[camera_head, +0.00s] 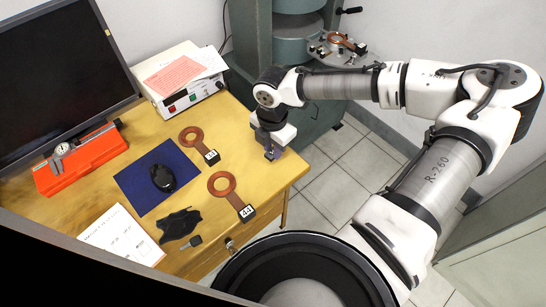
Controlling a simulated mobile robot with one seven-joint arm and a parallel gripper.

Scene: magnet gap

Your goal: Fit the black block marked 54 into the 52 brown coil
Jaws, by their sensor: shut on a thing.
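My gripper (271,153) points down over the right part of the wooden desk. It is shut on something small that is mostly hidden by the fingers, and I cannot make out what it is. A brown ring coil (191,137) lies on the desk to its left, with a handle ending in a black block (211,156) with a white label, too small to read surely. A second brown coil (222,184) lies nearer the front, its handle ending in a black block (247,212) whose label looks like 44. A third brown coil (340,41) sits on the green-grey machine, with a black block (360,48) beside it.
The machine (249,35) stands behind my arm. The desk (255,175) also holds a blue mat (133,183) with a black mouse, a red caliper case (83,162), a white instrument box (193,93), a monitor (60,70), a black cloth (180,224) and papers.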

